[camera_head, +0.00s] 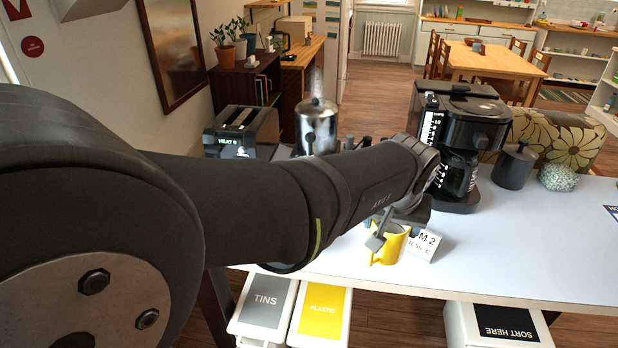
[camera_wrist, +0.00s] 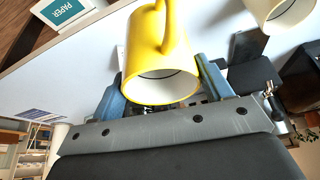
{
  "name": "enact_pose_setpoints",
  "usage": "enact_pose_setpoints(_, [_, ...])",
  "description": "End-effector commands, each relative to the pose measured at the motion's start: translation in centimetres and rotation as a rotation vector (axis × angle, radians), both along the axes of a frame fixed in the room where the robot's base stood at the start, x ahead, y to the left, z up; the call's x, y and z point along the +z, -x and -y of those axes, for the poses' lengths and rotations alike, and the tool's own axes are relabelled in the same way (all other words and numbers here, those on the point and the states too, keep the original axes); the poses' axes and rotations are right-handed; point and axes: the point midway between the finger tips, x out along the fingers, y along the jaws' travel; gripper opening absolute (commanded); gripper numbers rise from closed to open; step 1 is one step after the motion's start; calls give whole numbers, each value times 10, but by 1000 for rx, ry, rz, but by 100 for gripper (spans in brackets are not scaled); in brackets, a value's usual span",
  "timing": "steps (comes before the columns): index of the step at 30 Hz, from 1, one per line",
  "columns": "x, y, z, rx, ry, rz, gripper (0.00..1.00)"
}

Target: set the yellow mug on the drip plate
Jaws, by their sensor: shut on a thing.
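The yellow mug (camera_head: 388,248) is near the front edge of the white table, partly covered by my gripper (camera_head: 393,230) in the head view. In the wrist view the yellow mug (camera_wrist: 158,40) lies between the two blue fingers of my gripper (camera_wrist: 160,88), its open mouth facing the camera and its handle on the upper side. My gripper is shut on it. I cannot tell whether its base touches the table. I cannot make out the drip plate for certain; my arm hides part of the table.
A black coffee maker (camera_head: 468,140) stands behind and right of the mug. A toaster (camera_head: 240,130) and a steel pot (camera_head: 317,125) stand behind my arm. A cream cup (camera_wrist: 285,12) shows in the wrist view. The table's right front is clear.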

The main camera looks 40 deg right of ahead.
Motion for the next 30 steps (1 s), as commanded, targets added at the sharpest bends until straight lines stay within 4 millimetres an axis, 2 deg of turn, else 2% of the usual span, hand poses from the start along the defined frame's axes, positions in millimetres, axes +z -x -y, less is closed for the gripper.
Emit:
enact_pose_setpoints(1, [0, 0, 0, 0, 1, 1, 52])
enact_pose_setpoints(4, [0, 0, 0, 0, 1, 1, 32])
enact_pose_setpoints(5, [0, 0, 0, 0, 1, 1, 31])
enact_pose_setpoints(11, [-7, -11, 3, 68, -7, -6, 31])
enact_pose_setpoints(14, [-17, -26, 7, 176, -16, -16, 31])
enact_pose_setpoints(24, [-66, -99, 15, 680, -22, -17, 31])
enact_pose_setpoints(30, [-84, -124, 15, 862, -7, -4, 31])
